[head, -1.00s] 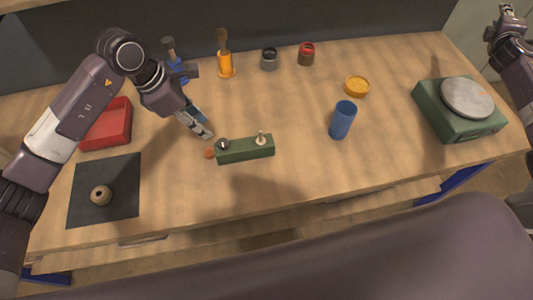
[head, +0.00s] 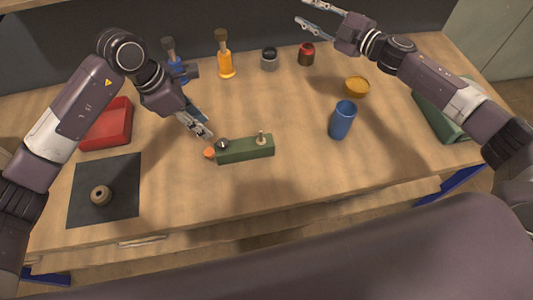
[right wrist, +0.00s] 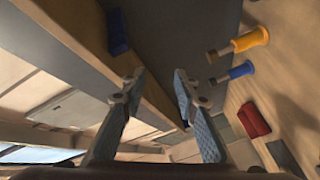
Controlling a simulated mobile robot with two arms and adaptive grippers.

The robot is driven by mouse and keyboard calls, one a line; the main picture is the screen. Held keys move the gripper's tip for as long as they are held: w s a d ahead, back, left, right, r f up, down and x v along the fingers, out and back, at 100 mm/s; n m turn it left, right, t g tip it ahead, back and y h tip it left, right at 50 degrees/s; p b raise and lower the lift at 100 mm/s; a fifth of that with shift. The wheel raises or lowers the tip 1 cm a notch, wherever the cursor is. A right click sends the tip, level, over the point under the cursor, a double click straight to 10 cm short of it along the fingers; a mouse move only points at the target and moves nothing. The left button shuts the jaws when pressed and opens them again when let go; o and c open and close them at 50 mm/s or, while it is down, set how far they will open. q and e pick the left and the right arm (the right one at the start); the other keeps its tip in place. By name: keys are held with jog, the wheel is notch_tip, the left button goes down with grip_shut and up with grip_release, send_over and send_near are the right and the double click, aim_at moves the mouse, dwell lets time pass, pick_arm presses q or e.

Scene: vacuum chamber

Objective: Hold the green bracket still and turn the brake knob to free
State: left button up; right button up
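The green bracket (head: 247,150) lies on the wooden table. It has a dark round knob (head: 223,144) on top at its left end and a small pale upright lever (head: 262,138) near its right end. An orange-red piece (head: 209,153) shows at its left end. I cannot tell which part is the brake knob. My left gripper (head: 209,138) points down at the bracket's left end, close to the dark knob; contact and finger gap are unclear. My right gripper (head: 307,14) is open and empty above the table's back edge; its spread fingers also show in the right wrist view (right wrist: 159,78).
A green scale (head: 430,100) is partly hidden behind my right arm. A red tray (head: 108,125) and dark mat (head: 120,185) lie left. The table in front of the bracket is clear.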

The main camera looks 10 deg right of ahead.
jog(key=s+a+f+m+y, duration=0.2)
jog(key=s+a+f+m, duration=0.15)
jog(key=a, duration=0.35)
jog(key=s+a+f+m+y, duration=0.1)
jog(key=s+a+f+m, duration=0.1)
jog(key=s+a+m, duration=0.4)
jog(key=s+a+f+m+y, duration=0.2)
jog(key=a+m, duration=0.1)
jog(key=a, duration=0.5)
jog(key=n+t+h, duration=0.3)
jog(key=n+h, duration=1.1)
jog(key=n, duration=1.6)
send_near(261, 134)
jog(key=w, duration=0.3)
jog(key=shift+w, duration=3.8)
jog(key=shift+c, duration=0.6)
grip_shut()
